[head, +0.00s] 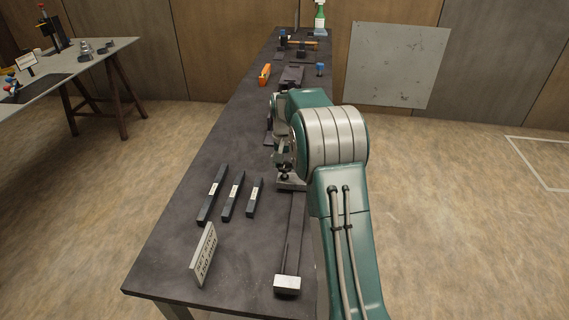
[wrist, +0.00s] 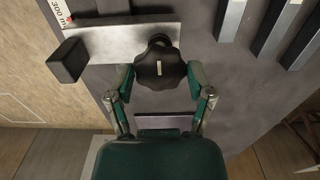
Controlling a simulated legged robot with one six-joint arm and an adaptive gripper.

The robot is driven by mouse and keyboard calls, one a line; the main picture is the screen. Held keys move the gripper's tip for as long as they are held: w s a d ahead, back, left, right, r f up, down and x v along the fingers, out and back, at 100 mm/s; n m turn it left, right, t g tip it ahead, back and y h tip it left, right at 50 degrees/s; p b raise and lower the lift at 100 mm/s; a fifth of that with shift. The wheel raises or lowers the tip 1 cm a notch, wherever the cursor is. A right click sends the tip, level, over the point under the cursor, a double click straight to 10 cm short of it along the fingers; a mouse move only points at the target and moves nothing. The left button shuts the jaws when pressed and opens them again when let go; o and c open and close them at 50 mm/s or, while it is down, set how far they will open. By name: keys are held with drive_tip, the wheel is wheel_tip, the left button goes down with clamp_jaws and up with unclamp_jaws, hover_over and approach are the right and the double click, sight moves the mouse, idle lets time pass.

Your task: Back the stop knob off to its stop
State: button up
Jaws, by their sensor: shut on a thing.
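The stop knob (wrist: 160,66) is a black, lobed knob with a pale line mark on its face. In the wrist view it sits at the lower right end of a grey metal stop bar (wrist: 115,42). My gripper (wrist: 160,75) has one finger on each side of the knob and is shut on it. A black block (wrist: 68,60) is at the other end of the bar. In the head view my arm covers most of the stop, and the knob cannot be made out clearly. A scale with "300 m" lettering (wrist: 60,12) shows beside the bar.
Several dark bars (head: 233,196) lie on the dark bench (head: 190,255) left of the stop. A sign (head: 203,255) stands at the front, near a pale end block (head: 287,285). An orange tool (head: 265,74) and a spray bottle (head: 320,18) are farther back.

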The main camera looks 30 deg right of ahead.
sight(284, 164)
drive_tip(key=shift+f, duration=0.15)
drive_tip(key=o, duration=1.1)
wheel_tip(284, 164, up, 12)
drive_tip(key=shift+w+r, duration=0.1)
